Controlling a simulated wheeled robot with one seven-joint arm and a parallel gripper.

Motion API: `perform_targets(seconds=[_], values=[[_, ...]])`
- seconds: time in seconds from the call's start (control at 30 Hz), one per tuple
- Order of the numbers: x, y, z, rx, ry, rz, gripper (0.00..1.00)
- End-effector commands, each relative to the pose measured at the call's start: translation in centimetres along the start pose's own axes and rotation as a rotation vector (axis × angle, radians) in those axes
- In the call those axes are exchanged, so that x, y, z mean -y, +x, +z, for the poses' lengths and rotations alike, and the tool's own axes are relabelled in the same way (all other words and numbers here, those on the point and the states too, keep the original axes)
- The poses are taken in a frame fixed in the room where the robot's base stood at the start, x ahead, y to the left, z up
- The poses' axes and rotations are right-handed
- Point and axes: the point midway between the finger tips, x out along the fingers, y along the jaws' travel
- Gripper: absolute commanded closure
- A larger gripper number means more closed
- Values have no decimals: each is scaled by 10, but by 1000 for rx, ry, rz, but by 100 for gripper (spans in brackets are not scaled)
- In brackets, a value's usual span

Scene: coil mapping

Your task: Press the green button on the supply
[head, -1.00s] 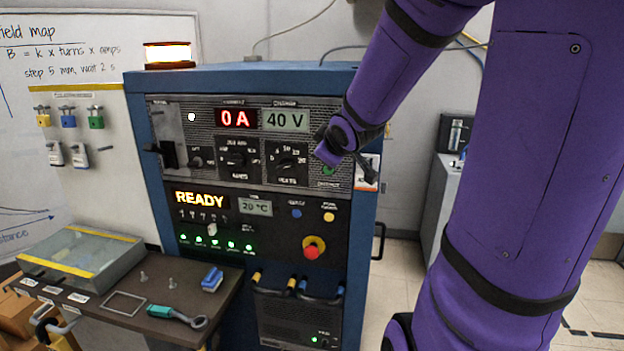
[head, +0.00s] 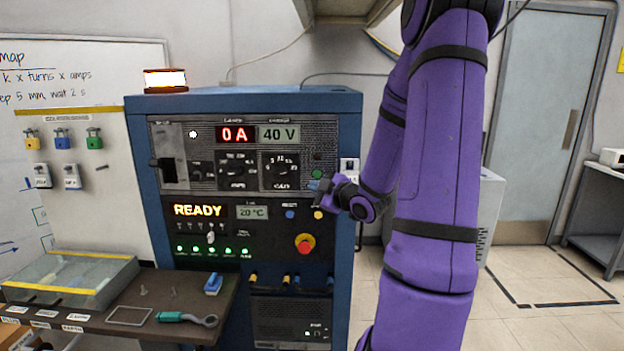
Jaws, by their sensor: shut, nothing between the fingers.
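The supply (head: 343,130) is a blue cabinet with a dark front panel. Its displays read 0 A, 40 V, READY and 20 °C. The green button (head: 317,173) is small and sits at the right edge of the upper panel, under a dark reddish round button or lamp (head: 318,157). My gripper (head: 314,185) is shut and empty. Its tip shows just below the green button, in front of the panel's right edge. I cannot tell whether it touches the panel.
A red knob on a yellow base (head: 304,244), a blue button (head: 290,214) and a yellow button (head: 318,214) sit lower on the panel. A side table (head: 190,290) holds a clear-lidded box (head: 70,278) and tools. Floor is free at right.

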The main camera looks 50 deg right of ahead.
Motion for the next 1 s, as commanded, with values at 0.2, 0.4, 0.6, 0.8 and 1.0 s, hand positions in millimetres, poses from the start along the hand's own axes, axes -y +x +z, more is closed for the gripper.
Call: perform_targets(seconds=[0.2, 0.4, 0.6, 0.8, 1.0], values=[[-1, 0, 0, -8, 0, 5, 100], [-1, 0, 1, -7, 0, 4, 100], [-7, 9, 8, -6, 2, 4, 100], [-20, 26, 20, -6, 2, 6, 100], [-32, 43, 32, -7, 1, 5, 100]])
